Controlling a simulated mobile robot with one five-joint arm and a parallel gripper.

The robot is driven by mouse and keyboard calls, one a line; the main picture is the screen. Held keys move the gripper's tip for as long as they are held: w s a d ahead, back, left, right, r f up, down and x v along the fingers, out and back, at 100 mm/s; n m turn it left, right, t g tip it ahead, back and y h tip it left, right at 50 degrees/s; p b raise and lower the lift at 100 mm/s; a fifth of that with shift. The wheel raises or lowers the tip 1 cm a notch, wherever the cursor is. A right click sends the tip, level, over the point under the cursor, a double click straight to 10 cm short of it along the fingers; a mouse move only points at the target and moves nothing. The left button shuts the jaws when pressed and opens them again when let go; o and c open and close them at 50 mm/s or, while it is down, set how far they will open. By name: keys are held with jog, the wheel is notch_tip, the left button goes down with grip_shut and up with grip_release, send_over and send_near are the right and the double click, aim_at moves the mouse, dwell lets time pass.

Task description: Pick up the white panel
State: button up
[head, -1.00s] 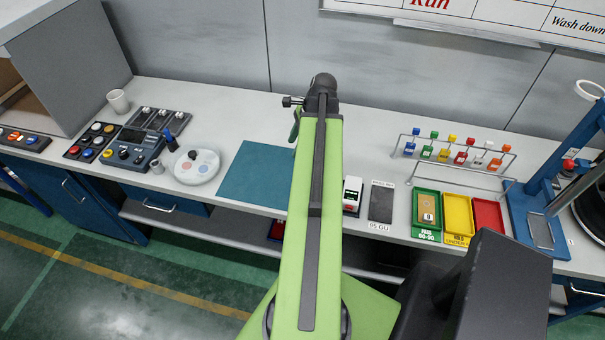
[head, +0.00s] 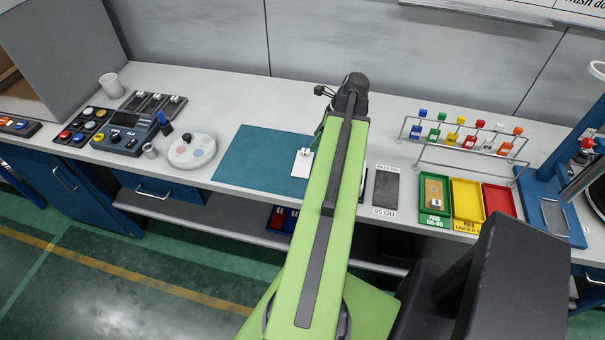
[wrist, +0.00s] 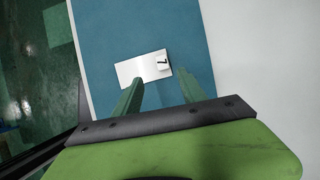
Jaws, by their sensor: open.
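The white panel (head: 301,164) lies on the teal mat (head: 255,165), just left of my arm in the head view. In the wrist view the white panel (wrist: 129,73) is a small rectangle on the mat. A small white block with a dark mark (wrist: 161,65) sits at its right end. My gripper (wrist: 160,78) is open, its two green fingers spread on the near side of the panel, with nothing held between them. Height above the panel is hard to judge. In the head view my arm hides most of the gripper.
Left are a round white palette (head: 192,151) and control boxes (head: 125,133). Bare bench lies behind the mat.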

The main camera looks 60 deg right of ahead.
aim_at(307, 151)
jog(key=shift+b+x, duration=0.4)
jog(key=shift+x, duration=0.75)
jog(key=b+x, duration=0.4)
jog(key=x, duration=0.1)
jog(key=shift+w+d+f+b, duration=0.15)
jog(key=shift+d+b, duration=0.1)
jog(key=shift+b, duration=0.15)
grip_shut()
